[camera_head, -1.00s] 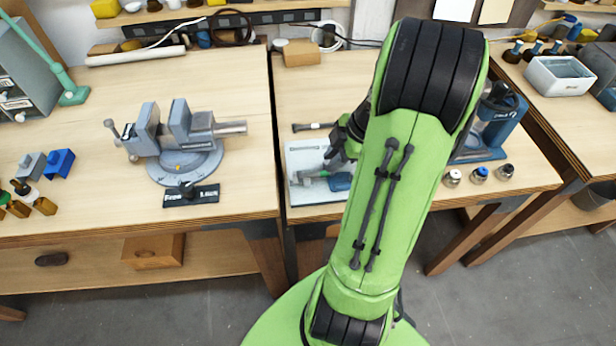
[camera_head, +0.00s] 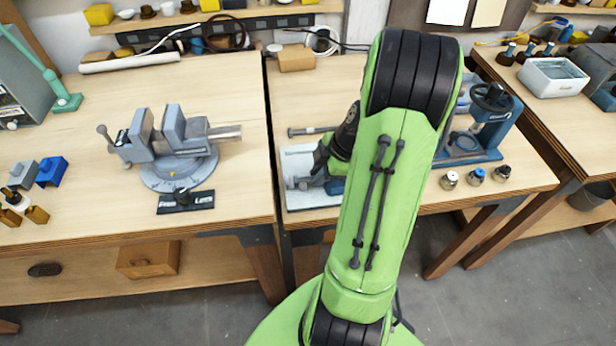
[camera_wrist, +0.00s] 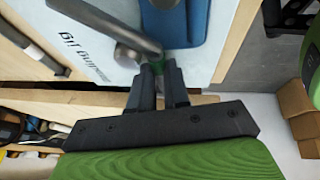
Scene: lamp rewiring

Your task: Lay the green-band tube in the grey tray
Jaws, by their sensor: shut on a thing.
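My gripper (camera_wrist: 160,75) is shut low over the white wiring jig plate (camera_wrist: 90,50). Between its fingertips shows a bit of green, the band of the green-band tube (camera_wrist: 178,62). A grey metal rod-like part (camera_wrist: 105,22) runs up left from there; I cannot tell whether it belongs to the tube. A blue block (camera_wrist: 195,22) is just beyond the fingertips. In the head view my arm partly hides the jig plate (camera_head: 300,165) and the held tube. A small grey open box (camera_head: 22,173), possibly the grey tray, is at the left table's left side.
A blue box (camera_head: 51,171) adjoins the small grey box. A grey vise (camera_head: 175,150) stands mid-left table. A dark rod (camera_head: 312,130) lies behind the jig. A blue press (camera_head: 485,125) and small jars (camera_head: 476,175) are right of my arm. A pale basin (camera_head: 553,75) is on the right table.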

